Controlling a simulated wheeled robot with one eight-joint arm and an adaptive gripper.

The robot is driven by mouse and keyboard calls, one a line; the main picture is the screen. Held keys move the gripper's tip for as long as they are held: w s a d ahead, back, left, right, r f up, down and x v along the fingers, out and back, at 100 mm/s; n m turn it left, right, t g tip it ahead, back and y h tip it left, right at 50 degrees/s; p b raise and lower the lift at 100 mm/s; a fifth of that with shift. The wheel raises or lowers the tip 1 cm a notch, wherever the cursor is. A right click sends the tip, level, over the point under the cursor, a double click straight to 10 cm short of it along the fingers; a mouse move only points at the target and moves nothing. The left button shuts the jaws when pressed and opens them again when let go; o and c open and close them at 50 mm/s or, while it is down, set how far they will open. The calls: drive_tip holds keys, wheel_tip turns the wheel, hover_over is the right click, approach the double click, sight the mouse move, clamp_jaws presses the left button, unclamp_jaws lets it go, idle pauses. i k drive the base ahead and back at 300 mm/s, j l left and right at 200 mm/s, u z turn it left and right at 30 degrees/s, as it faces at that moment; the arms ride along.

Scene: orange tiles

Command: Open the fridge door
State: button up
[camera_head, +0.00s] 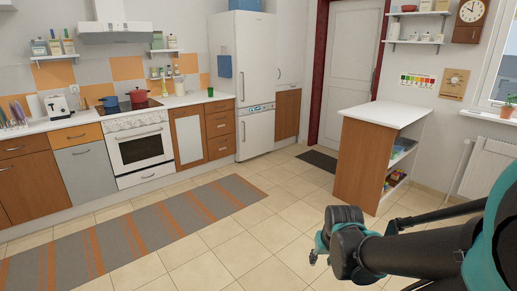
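The white fridge (256,62) stands against the back wall, just right of the counter. It has a tall upper door and a smaller lower door, and both look shut. My dark and teal arm reaches in from the right edge at the front. My gripper (317,257) seems to be at its left end, far from the fridge. Its fingers are too small and too hidden to tell whether they are open.
A wooden island with a white top (385,114) stands right of the fridge, with open shelves on its right side. A striped rug (140,235) lies along the counter. The tiled floor between rug and island is clear. A dark mat (318,160) lies before the door.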

sight(256, 33)
drive_tip(key=i, duration=2.5)
drive_tip(key=i+u, duration=0.1)
drive_tip(key=i, duration=0.6)
drive_tip(key=i+l+u, duration=0.1)
drive_tip(key=i, duration=0.6)
drive_tip(key=i+l+u, duration=0.1)
drive_tip(key=i, duration=0.55)
drive_tip(key=l, duration=0.1)
